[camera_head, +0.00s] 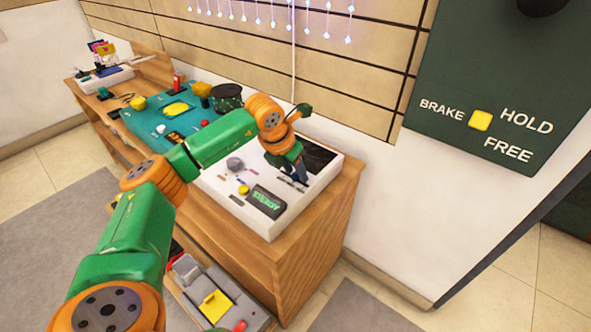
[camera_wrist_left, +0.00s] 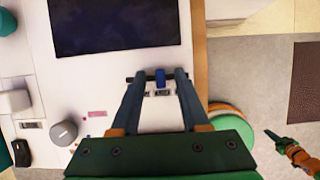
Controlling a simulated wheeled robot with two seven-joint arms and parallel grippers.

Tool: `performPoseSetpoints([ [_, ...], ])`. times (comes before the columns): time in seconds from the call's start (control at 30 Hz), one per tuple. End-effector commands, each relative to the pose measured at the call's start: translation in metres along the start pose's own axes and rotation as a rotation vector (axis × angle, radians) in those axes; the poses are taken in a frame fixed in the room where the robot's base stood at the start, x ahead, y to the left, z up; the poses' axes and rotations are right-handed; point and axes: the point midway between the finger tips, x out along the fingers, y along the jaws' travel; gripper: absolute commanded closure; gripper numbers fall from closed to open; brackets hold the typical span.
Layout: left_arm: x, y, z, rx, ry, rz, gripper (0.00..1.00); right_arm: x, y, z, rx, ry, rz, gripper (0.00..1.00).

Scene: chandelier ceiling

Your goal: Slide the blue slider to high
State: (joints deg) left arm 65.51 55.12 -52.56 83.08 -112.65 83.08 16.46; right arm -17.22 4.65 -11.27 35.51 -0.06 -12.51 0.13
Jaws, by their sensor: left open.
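The blue slider (camera_wrist_left: 160,77) shows in the left wrist view on a white panel, below a dark screen. Small marks lie just below it, too small to read. My left gripper (camera_head: 299,178) is over the right part of the white console in the head view. It is open, with one finger on each side of the blue slider in the left wrist view. I cannot tell whether the fingers touch it. In the head view the gripper hides the slider. My right gripper is not seen in the head view.
The white console (camera_head: 272,230) stands at the near end of a wooden bench (camera_head: 323,218). It carries a grey knob (camera_wrist_left: 64,132) and a dark screen (camera_wrist_left: 117,25). A teal mat (camera_head: 150,125) with several items lies further left. A green sign (camera_head: 500,95) is on the right.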

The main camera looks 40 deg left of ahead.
Motion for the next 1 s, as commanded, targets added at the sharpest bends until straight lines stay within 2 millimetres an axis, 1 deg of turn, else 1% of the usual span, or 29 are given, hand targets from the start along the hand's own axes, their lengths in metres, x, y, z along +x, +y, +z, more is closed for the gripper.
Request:
performPoseSetpoints([
  [0.13, -0.0002, -0.0002, 0.0001, 0.001, 0.0, -0.001, 0.55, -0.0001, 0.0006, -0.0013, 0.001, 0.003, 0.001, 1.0],
  [0.17, -0.0002, -0.0002, 0.0001, 0.001, 0.0, -0.001, 0.6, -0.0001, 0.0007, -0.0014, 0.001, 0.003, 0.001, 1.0],
  [0.2, -0.0003, -0.0002, 0.0001, 0.001, 0.0, -0.001, 0.71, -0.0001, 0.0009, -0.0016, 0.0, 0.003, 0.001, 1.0],
  [0.27, -0.0003, -0.0002, 0.0001, 0.001, 0.0, -0.001, 0.87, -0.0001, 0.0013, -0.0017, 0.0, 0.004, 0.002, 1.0],
  [0.3, -0.0003, -0.0003, 0.0, 0.001, 0.0, -0.001, 0.98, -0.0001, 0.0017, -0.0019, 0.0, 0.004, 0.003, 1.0],
  [0.33, -0.0004, -0.0003, 0.0001, 0.001, 0.0, -0.001, 1.0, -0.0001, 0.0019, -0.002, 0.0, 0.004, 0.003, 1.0],
  [1.0, -0.0006, -0.0004, 0.0002, 0.001, -0.001, -0.001, 1.0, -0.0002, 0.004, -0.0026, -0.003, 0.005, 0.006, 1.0],
])
